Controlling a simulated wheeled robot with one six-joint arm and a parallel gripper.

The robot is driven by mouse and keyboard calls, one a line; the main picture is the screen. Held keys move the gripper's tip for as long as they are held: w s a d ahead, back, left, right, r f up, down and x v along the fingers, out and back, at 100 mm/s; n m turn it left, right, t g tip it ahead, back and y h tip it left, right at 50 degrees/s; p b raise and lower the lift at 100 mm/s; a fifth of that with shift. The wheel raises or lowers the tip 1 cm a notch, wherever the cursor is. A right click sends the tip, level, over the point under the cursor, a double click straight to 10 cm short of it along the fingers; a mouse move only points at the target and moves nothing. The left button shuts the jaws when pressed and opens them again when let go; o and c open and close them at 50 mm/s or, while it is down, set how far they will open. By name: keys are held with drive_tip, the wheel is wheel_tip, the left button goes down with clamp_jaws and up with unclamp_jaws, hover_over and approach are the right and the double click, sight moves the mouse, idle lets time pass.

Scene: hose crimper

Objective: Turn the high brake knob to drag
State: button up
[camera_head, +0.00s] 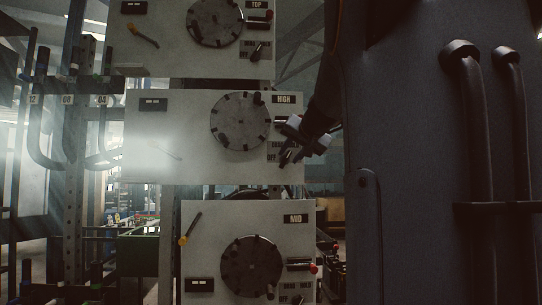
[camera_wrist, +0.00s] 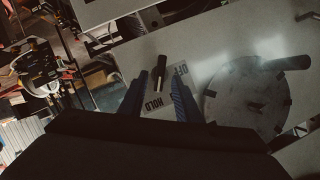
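The HIGH panel (camera_head: 150,120) is a pale plate in the middle of the head view, with a large dark round disc (camera_head: 240,121) on it. My gripper (camera_head: 292,150) is at its lower right corner and partly hides the brake knob and its label there. In the wrist view the black brake knob (camera_wrist: 159,70) stands over a label plate (camera_wrist: 158,108) that reads OFF and HOLD, upside down. My gripper (camera_wrist: 160,82) is open, with one blue finger on each side of the knob. I cannot tell whether they touch it. Any drag mark is not readable.
A TOP panel (camera_head: 165,55) is above and a MID panel (camera_head: 205,230) below, each with its own disc and knobs. Racks (camera_head: 70,130) stand at the left.

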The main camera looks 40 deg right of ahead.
sight(287, 158)
drive_tip(key=shift+p+x, duration=0.35)
drive_tip(key=shift+x, duration=1.3)
drive_tip(key=c, duration=0.7)
drive_tip(key=shift+a, duration=0.1)
